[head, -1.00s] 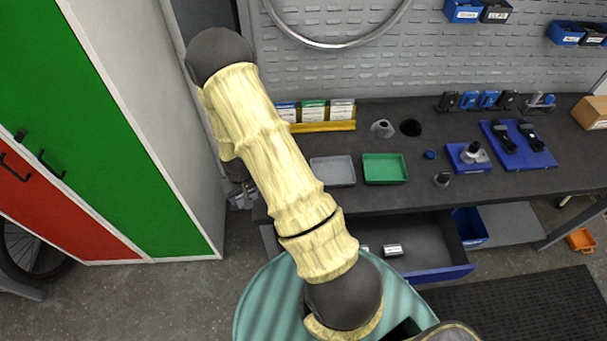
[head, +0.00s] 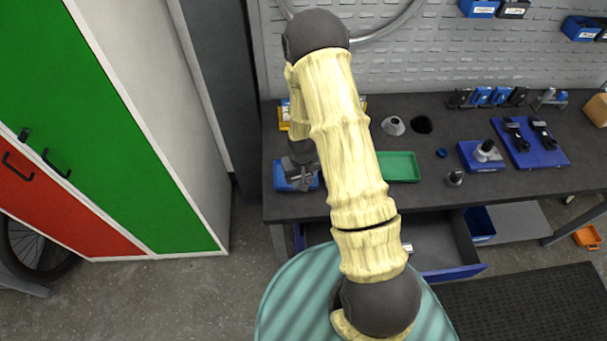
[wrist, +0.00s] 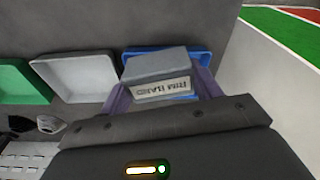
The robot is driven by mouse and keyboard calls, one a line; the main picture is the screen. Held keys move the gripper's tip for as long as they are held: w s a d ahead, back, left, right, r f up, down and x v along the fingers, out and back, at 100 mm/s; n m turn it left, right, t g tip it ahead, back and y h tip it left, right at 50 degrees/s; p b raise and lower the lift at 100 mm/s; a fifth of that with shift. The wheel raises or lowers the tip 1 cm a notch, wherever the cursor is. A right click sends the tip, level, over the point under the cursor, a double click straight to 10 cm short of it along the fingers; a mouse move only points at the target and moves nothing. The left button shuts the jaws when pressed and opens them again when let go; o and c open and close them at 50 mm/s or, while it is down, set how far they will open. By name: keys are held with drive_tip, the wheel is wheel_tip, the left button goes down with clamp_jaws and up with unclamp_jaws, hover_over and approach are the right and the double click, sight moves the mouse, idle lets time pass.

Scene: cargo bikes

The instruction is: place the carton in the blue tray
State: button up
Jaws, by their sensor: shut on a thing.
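The blue tray (wrist: 203,59) shows behind and around the carton in the wrist view. In the head view the blue tray (head: 281,182) is at the table's left front, and my gripper (head: 303,181) is over it. The carton cannot be made out there. I cannot tell whether the carton touches the tray floor.
A white-grey tray (wrist: 72,88) and a green tray (head: 401,179) stand in a row beside the blue one. An open drawer (head: 446,245) under the table holds a small box (head: 407,247). A tall cabinet (head: 150,110) stands left of the table.

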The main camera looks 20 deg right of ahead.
idle(0.3)
drive_tip(key=shift+w+f+b, duration=0.25)
drive_tip(key=shift+w+b, duration=0.25)
drive_tip(key=shift+b, duration=0.45)
drive_tip(key=w+r+m+b, duration=0.2)
drive_tip(key=w+b, duration=0.4)
drive_tip(key=b, duration=0.5)
drive_tip(key=shift+r+m+b, duration=0.3)
drive_tip(key=shift+r+b, duration=0.05)
drive_tip(key=shift+r, duration=0.5)
drive_tip(key=shift+s+f, duration=0.1)
wheel_tip(320, 180, down, 6)
drive_tip(key=shift+r+p, duration=0.15)
drive_tip(key=shift+p, duration=0.4)
drive_tip(key=shift+f+p, duration=0.45)
drive_tip(key=shift+f, duration=1.65)
